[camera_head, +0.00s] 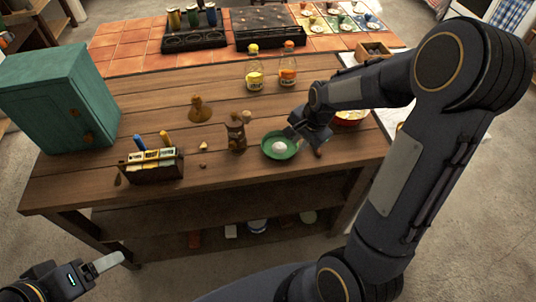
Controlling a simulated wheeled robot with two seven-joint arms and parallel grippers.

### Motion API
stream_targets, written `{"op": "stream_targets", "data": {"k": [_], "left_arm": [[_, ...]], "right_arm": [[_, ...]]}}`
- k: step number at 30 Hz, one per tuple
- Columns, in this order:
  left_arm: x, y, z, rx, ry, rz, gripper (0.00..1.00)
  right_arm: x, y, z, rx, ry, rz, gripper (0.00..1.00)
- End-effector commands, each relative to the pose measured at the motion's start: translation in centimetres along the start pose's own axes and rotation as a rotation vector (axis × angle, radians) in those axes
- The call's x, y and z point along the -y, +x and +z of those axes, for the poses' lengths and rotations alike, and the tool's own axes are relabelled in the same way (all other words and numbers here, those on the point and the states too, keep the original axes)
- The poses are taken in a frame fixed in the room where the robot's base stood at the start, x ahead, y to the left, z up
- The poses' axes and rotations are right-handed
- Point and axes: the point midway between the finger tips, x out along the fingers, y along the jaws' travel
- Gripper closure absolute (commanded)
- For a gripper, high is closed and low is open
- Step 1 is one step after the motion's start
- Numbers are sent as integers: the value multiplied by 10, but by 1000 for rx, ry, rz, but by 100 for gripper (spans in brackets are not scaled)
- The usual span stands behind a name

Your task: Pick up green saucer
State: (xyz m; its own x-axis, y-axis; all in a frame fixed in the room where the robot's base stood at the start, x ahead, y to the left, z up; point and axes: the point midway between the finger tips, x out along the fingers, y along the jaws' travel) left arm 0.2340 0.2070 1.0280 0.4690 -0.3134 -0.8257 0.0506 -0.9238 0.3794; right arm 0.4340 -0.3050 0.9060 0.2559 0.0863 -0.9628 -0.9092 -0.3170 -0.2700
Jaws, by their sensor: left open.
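The green saucer (268,153) lies on the wooden table near its front edge, right of the middle, with a small white round thing (279,147) on it. My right gripper (305,142) is low at the saucer's right rim and hides part of it. I cannot tell whether its jaws are open or closed on the rim. My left gripper (106,264) is open at the bottom left, in front of the table and far from the saucer.
A wooden jar (236,136) stands just left of the saucer, and a red bowl (351,117) is partly hidden behind my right arm. A caddy (152,167) and teal cabinet (62,95) are at left.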

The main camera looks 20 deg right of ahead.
Motion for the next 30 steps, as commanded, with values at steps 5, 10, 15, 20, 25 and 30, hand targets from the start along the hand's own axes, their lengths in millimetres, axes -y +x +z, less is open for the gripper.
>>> {"op": "stream_targets", "data": {"k": [5,10,15,20,25,30], "left_arm": [[0,0,0,0,0,0,25],[-1,-3,-1,0,0,0,25],[-2,-4,-2,0,0,0,25],[-2,-4,-2,0,0,0,25],[-2,-4,-2,0,0,0,25],[-2,-4,-2,0,0,0,25]], "right_arm": [[-1,21,0,2,-1,3,85],[-2,44,-4,3,-1,5,85],[-2,66,-4,3,-2,2,85],[-1,72,-4,2,-3,0,85],[-1,71,-4,2,-3,-1,87],[-1,71,-4,2,-3,0,100]]}}
